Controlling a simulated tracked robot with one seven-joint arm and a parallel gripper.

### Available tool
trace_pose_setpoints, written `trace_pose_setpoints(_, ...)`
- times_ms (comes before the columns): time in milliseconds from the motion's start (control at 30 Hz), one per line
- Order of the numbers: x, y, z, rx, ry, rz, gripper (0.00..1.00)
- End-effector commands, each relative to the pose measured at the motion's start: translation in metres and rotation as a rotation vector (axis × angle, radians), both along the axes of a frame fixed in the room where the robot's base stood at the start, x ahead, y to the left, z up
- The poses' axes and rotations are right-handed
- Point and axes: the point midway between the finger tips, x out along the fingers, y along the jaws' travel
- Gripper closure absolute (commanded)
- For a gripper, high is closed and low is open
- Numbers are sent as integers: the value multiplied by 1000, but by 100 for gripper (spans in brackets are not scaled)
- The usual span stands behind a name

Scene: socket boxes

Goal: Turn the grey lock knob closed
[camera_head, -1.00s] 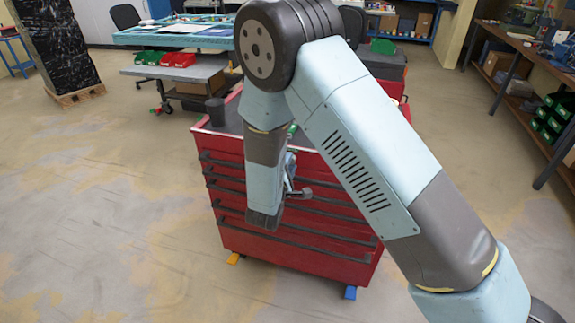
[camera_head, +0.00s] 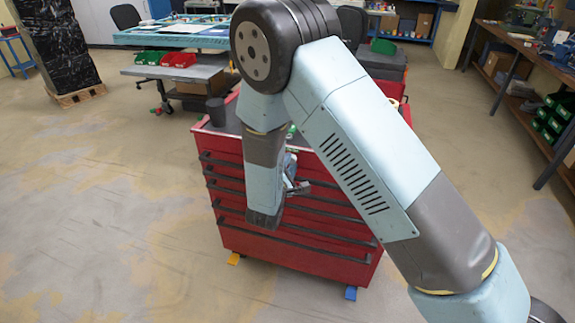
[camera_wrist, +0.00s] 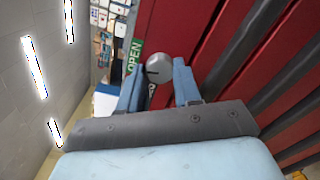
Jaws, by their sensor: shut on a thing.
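The grey lock knob (camera_wrist: 159,68) is round with a dark line across its face. It sits on the red cabinet, between the two blue fingers of my gripper (camera_wrist: 159,74) in the wrist view. The fingers are shut on the knob. A green label reading OPEN (camera_wrist: 134,57) is beside the knob; another label below it is mostly hidden. In the head view my gripper (camera_head: 299,186) is at the front of the red drawer cabinet (camera_head: 325,238); the knob cannot be made out there.
The cabinet's dark drawer handles (camera_head: 300,246) run across its front. A dark cup (camera_head: 215,111) stands on its top at the left. A workbench (camera_head: 180,36) is behind. Open floor lies left of the cabinet. Shelving (camera_head: 540,110) stands at the right.

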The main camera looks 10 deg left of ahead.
Motion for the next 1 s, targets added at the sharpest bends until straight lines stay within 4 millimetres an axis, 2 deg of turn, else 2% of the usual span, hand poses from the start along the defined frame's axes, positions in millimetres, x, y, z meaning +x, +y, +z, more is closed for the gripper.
trace_pose_setpoints(1000,-2,-3,-3,-963,82,-1,98)
